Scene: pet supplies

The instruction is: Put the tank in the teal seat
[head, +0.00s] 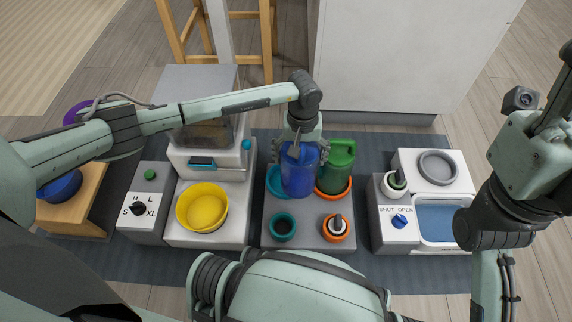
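A blue tank (298,172) with a handle stands upright in front of my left gripper (299,150), whose fingers reach down on either side of its top and appear closed on it. The tank is over the right part of the teal seat (274,184) and hides much of it. A gap under the tank cannot be made out. A green tank (340,160) stands in the orange seat (333,194) just to the right. My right gripper (563,75) is partly cut off at the right edge, and its fingers cannot be judged.
On the same grey block (308,242), a small teal cup (282,228) and an orange cup (335,229) stand in front. A feeder (208,155) and a yellow bowl (202,208) are at left. A white unit with a blue knob (400,221) and basin (440,220) is at right.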

